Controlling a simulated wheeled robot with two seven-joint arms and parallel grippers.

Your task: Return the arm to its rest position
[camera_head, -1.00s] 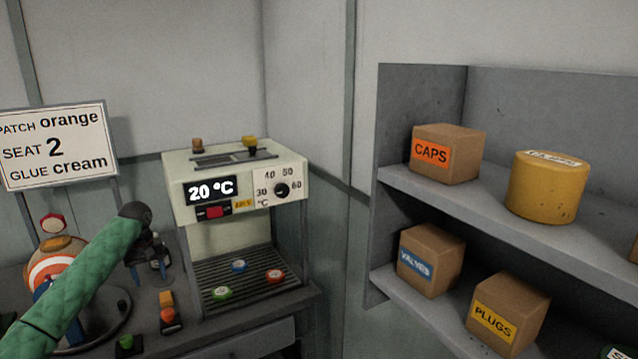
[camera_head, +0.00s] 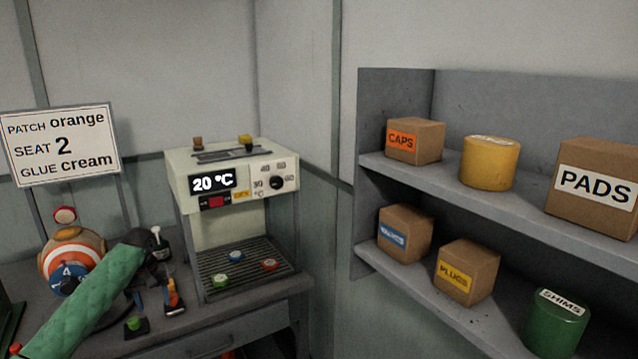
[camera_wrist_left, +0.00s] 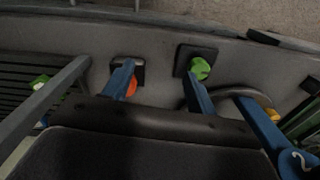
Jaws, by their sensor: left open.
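My left arm, in a green quilted sleeve, comes in from the lower left in the head view. One finger overlaps an orange knob (camera_wrist_left: 131,87) and the other is near a green knob (camera_wrist_left: 200,68). My right gripper is in neither view.
A striped ball (camera_head: 60,262) stands behind my left arm. A sign (camera_head: 62,148) stands at the back left. The press tray (camera_head: 240,282) holds coloured buttons. Shelves (camera_head: 400,170) with labelled boxes and cans are on the right. Free space lies between bench and shelves.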

